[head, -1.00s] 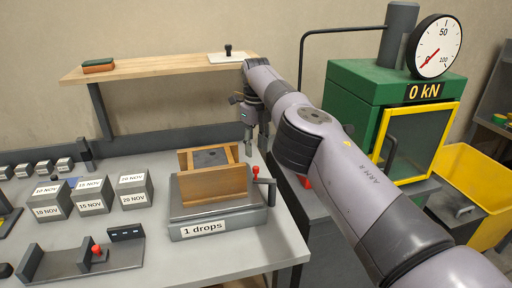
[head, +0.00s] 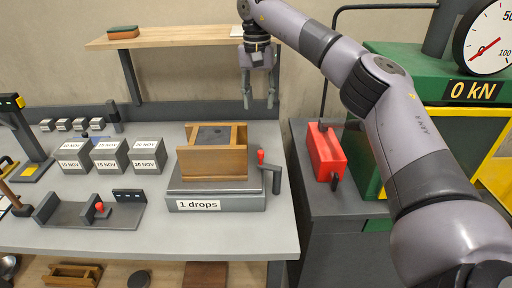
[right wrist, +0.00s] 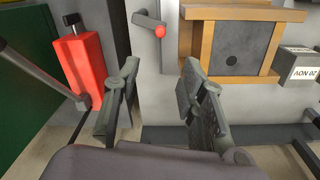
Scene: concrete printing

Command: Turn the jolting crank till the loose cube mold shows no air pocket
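The wooden cube mold (head: 212,164) sits on the grey jolting table (head: 216,190), whose label reads "1 drops". Grey concrete fills the mold; in the right wrist view the concrete (right wrist: 246,40) has a small dark round spot. The jolting crank (head: 276,178), with a red knob (head: 261,156), is at the table's right side. The knob also shows in the right wrist view (right wrist: 160,32). My right gripper (head: 258,102) is open and empty, above and behind the mold and crank, touching neither. Its two fingers also show apart in the right wrist view (right wrist: 158,88). My left gripper is out of view.
Grey labelled cubes (head: 109,157) and a dark fixture (head: 90,211) stand left of the mold. A red box (head: 325,152) stands right of the crank, before the green press (head: 410,80) reading 0 kN. A wooden shelf (head: 180,36) is behind.

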